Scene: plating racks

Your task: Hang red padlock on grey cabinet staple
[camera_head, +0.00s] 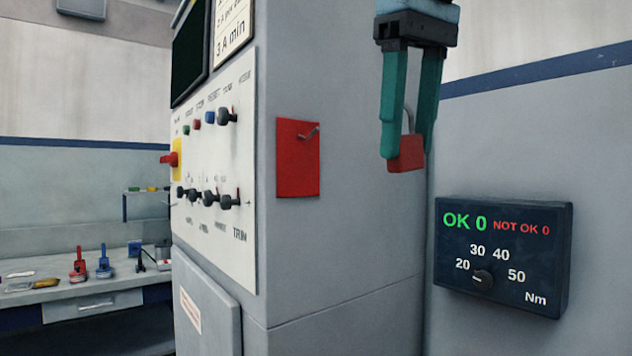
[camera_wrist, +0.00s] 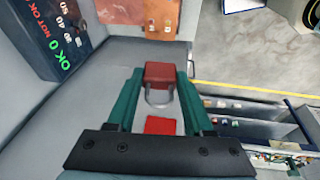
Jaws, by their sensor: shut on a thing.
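My gripper (camera_head: 407,150) hangs from above with its green fingers pointing down, shut on the red padlock (camera_head: 405,154). The padlock's body is between the fingertips and its grey shackle points up between the fingers. The grey cabinet (camera_head: 345,230) has a red plate (camera_head: 297,170) on its side, with a small metal staple (camera_head: 309,133) sticking out. The padlock is to the right of the staple, apart from it. In the wrist view the padlock (camera_wrist: 160,74) shows between the fingertips (camera_wrist: 160,80), and the red plate (camera_wrist: 160,125) lies beyond the shackle. The staple cannot be made out there.
A dark torque display box (camera_head: 503,255) is on the wall at right, below the gripper. A control panel (camera_head: 215,175) with knobs covers the cabinet's left face. A bench (camera_head: 90,290) with tools stands far left. The space between padlock and plate looks clear.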

